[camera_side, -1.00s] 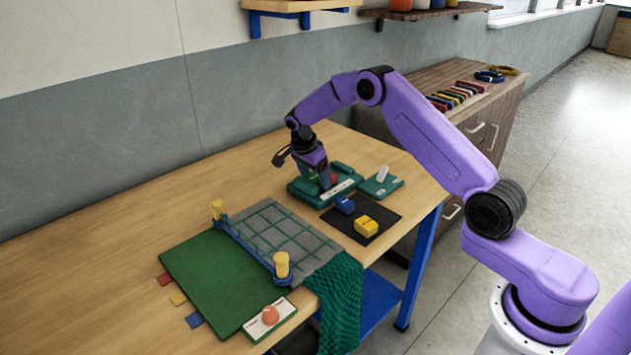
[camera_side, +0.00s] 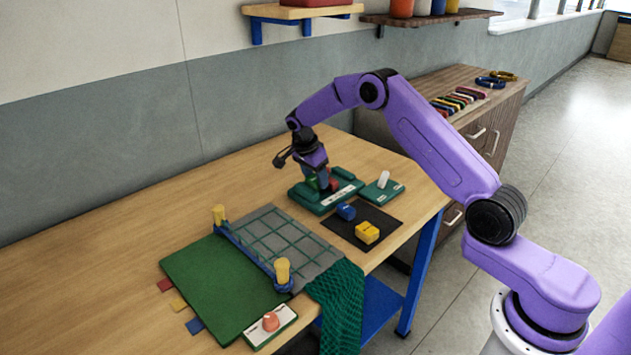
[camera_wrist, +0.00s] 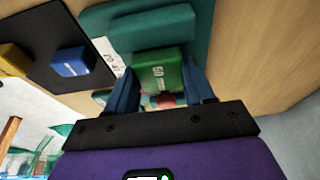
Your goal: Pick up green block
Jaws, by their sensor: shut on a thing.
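The green block (camera_wrist: 160,74) sits between the two blue fingers of my gripper (camera_wrist: 163,84) in the wrist view, with a light marking on its face. My gripper is shut on it. In the side view my gripper (camera_side: 322,186) is low over the dark green tray (camera_side: 314,207), and a bit of the green block (camera_side: 312,182) shows beside the fingers. I cannot tell whether the block is clear of the tray. A red piece (camera_side: 333,184) is close to the fingers and partly hidden.
A blue block (camera_side: 346,211) and a yellow block (camera_side: 367,232) lie on a black mat (camera_side: 382,215) in front of the tray. A green plate with a white knob (camera_side: 383,180) stands to the right. The net frame (camera_side: 270,240) is to the left.

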